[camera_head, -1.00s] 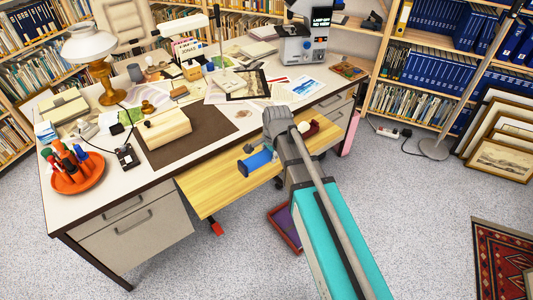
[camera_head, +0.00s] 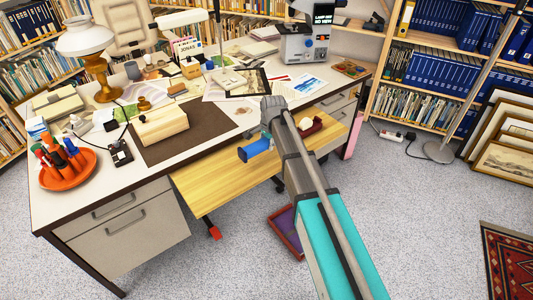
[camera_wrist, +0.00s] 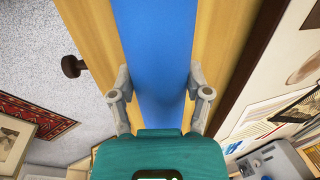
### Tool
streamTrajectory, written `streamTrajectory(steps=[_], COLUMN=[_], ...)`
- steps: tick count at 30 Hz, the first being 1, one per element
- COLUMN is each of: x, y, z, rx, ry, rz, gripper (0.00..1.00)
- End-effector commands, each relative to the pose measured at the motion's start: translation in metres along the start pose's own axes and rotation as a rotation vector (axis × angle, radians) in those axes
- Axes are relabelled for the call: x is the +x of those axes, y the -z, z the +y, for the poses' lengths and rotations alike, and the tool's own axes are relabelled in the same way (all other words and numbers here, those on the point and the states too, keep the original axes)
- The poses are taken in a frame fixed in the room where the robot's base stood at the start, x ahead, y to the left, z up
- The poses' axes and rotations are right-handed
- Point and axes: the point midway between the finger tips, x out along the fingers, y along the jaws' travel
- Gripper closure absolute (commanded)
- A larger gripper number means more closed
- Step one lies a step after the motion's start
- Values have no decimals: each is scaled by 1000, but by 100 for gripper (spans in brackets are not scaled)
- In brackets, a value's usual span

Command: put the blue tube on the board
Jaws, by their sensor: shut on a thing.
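The blue tube (camera_head: 258,148) shows in the head view just left of my arm, over the pale wooden pull-out board (camera_head: 215,185) at the desk's front. In the wrist view the blue tube (camera_wrist: 158,40) fills the space between my fingers, with the wooden board (camera_wrist: 95,30) on both sides behind it. My gripper (camera_wrist: 159,78) is shut on the tube. In the head view my fingers are hidden by my arm, and I cannot tell whether the tube touches the board.
A dark red object (camera_head: 311,126) lies towards the board's right end. The cluttered desk top (camera_head: 95,205) holds a brown mat with a wooden box (camera_head: 160,126) and an orange dish of pens (camera_head: 68,176). A purple tray (camera_head: 285,230) is on the floor below. The board's left part is clear.

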Motion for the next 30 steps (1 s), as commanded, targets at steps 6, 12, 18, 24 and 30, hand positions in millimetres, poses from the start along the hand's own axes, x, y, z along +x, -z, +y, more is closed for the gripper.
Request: streamTrajectory(steps=[6, 12, 18, 24, 30], x=[4, 4, 10, 27, 42], y=[3, 3, 5, 7, 7], z=[-2, -1, -4, -4, -1], rx=[1, 1, 1, 1, 1], ry=[0, 0, 0, 0, 0], rz=[0, 0, 0, 0, 0], gripper=[92, 92, 92, 92, 92])
